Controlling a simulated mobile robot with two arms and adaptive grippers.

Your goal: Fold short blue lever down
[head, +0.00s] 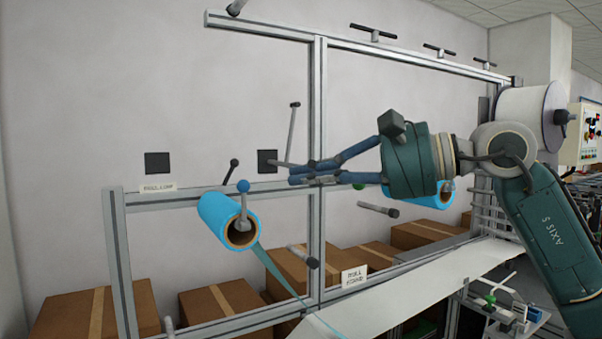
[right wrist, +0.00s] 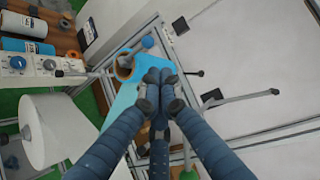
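The short blue lever (head: 243,205) stands upright with a blue ball knob on top, beside the end of a blue film roll on the frame. Its blue knob (right wrist: 148,42) also shows in the right wrist view, above the fingertips and close to the roll's end. My right gripper (head: 303,173) comes in from the right, to the right of the lever and apart from it in the head view. Its fingers (right wrist: 159,85) are drawn together at the tips in the right wrist view, with nothing seen between them. My left gripper is not in view.
The blue film roll (head: 215,212) hangs on the aluminium frame (head: 318,120). Other dark-knobbed levers (head: 293,130) and a grey rod (head: 378,209) stick out nearby. Cardboard boxes (head: 95,312) stand behind, and a white sheet (head: 430,285) slopes below. The space left of the roll is clear.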

